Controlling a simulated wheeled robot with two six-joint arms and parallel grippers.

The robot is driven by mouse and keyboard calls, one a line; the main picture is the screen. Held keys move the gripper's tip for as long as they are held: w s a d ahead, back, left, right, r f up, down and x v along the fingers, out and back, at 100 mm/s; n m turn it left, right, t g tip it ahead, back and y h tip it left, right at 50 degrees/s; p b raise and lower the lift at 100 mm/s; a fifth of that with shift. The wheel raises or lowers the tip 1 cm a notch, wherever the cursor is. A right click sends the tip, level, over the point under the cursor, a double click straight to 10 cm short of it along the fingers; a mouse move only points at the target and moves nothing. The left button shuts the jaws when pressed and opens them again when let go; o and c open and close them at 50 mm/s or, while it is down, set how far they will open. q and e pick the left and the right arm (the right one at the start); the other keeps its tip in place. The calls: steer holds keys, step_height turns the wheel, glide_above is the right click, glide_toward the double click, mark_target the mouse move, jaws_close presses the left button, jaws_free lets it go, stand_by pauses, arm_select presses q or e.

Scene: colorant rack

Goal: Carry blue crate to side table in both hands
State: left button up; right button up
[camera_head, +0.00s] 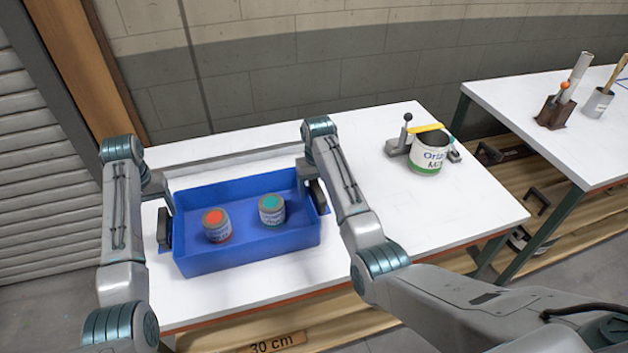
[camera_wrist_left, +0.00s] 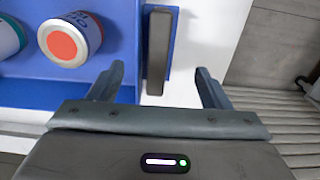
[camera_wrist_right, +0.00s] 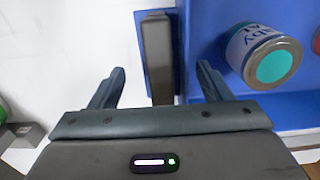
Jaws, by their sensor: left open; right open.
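The blue crate (camera_head: 245,258) stands on the near white table (camera_head: 420,240). Inside it are a red-topped can (camera_head: 216,226) and a green-topped can (camera_head: 271,210). My left gripper (camera_wrist_left: 160,75) is open, with the crate's dark left handle (camera_wrist_left: 158,50) between its fingers, apart from both. My right gripper (camera_wrist_right: 160,70) is open, with the dark right handle (camera_wrist_right: 157,50) between its fingers, also without visible contact. In the head view the handles (camera_head: 164,230) show at the crate's two ends. A second white table (camera_head: 510,100) stands at the right.
A larger white and green can (camera_head: 429,154) and a clamp-like fixture (camera_head: 398,146) stand right of the crate. The second table holds a brown holder (camera_head: 556,112) and a grey cup (camera_head: 597,103) with tools. A gap separates the tables. A wall is behind.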

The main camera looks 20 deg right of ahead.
step_height(320, 180, up, 9)
steer(key=shift+f, duration=0.2)
steer(key=shift+s, duration=0.1)
stand_by(0.4)
